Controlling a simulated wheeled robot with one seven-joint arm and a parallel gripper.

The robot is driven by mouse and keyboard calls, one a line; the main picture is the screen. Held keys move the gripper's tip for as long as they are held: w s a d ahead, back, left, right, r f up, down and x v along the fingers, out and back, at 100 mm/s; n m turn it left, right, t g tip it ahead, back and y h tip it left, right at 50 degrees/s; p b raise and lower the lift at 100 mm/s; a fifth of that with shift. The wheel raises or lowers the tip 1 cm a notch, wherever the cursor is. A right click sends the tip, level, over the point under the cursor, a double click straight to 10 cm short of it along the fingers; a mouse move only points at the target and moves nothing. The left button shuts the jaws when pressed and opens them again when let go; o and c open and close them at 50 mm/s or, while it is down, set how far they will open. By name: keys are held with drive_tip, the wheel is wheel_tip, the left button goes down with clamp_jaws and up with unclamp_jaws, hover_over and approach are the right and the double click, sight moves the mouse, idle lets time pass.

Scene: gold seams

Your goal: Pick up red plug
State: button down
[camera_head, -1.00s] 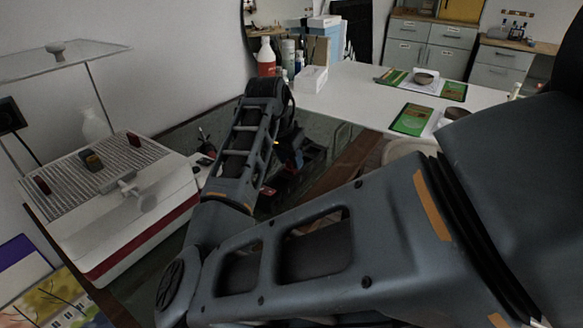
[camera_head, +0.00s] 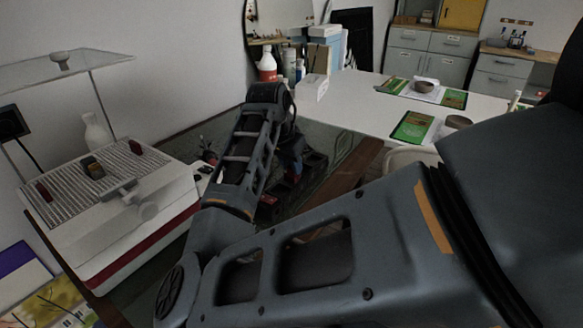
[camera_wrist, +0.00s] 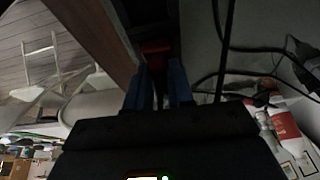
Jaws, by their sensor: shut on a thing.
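The red plug (camera_wrist: 155,50) shows in the wrist view as a small dark red piece at the fingertips. My gripper (camera_wrist: 158,78) has two blue fingers that are shut on it, one on each side. In the head view my gripper (camera_head: 296,162) shows only in part behind my forearm, pointing down over a dark area of the table. A small red piece (camera_head: 292,178) is just below the fingers there. The plug's lower part is too dark to make out.
Another red piece (camera_head: 268,200) lies on the dark surface beside my forearm. Dark cables (camera_wrist: 230,50) run close to the fingers in the wrist view. A white and red machine (camera_head: 130,245) stands at left. A white table (camera_head: 365,105) with green booklets (camera_head: 413,127) is behind.

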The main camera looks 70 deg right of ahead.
drive_tip(key=r, duration=0.2)
drive_tip(key=s+r, duration=0.1)
drive_tip(key=r, duration=0.1)
drive_tip(key=shift+d, duration=0.25)
drive_tip(key=s+d+r+p, duration=0.4)
drive_tip(key=s+r+p, duration=0.2)
drive_tip(key=s+r, duration=0.3)
wheel_tip(320, 180, up, 2)
drive_tip(key=shift+s+r, duration=0.15)
drive_tip(key=shift+s, duration=0.2)
drive_tip(key=shift+d, duration=0.15)
idle(0.4)
